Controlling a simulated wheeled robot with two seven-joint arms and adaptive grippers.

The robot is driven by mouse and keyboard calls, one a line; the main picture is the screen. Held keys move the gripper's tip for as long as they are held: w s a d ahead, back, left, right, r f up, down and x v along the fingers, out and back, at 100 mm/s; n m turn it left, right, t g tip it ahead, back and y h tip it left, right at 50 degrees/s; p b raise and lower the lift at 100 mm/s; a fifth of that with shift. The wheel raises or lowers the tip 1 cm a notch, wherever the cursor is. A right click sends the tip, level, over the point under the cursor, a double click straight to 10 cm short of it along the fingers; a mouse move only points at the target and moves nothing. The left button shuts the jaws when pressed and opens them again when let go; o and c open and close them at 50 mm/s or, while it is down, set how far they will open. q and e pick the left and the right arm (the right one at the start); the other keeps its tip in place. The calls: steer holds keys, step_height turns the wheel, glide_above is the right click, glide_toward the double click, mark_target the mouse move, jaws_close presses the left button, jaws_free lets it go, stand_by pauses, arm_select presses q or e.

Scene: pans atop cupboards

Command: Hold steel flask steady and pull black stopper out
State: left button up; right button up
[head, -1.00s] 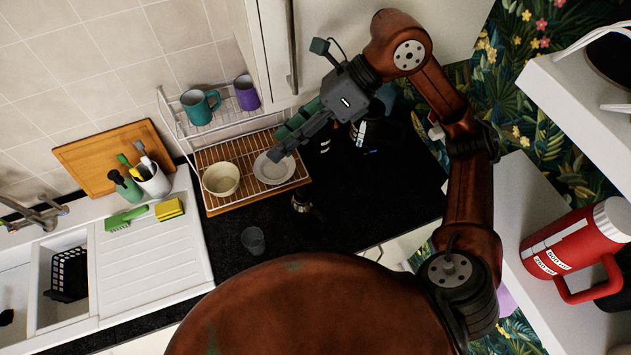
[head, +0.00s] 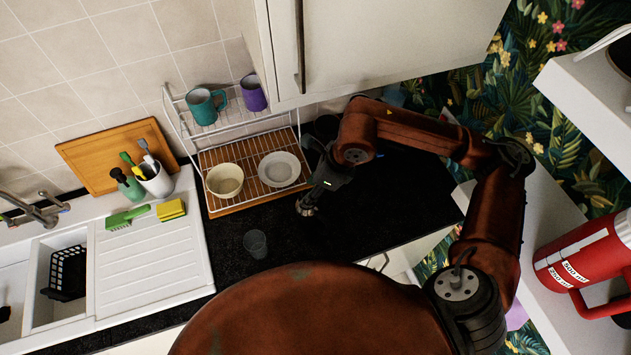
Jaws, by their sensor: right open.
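My right gripper (head: 309,202) is lowered over the black counter, just right of the dish rack, pointing down. It is open. A small dark and shiny upright item, probably the steel flask, stood at this spot a second ago. Now the gripper covers most of that spot, so I cannot make out the flask or its black stopper clearly, or whether the fingers touch it. My left gripper is out of view.
A dish rack (head: 209,160) holds a cream bowl (head: 225,180) and a plate (head: 279,169), with mugs above. A clear glass (head: 256,244) stands on the counter (head: 375,215). The upper cupboard (head: 365,45) hangs behind my arm. A red jug (head: 585,255) is at far right.

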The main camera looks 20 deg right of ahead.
steer(key=shift+w+a+f, duration=0.1)
steer(key=shift+a+f, duration=0.15)
steer(key=shift+f, duration=0.4)
steer(key=shift+c, duration=0.5)
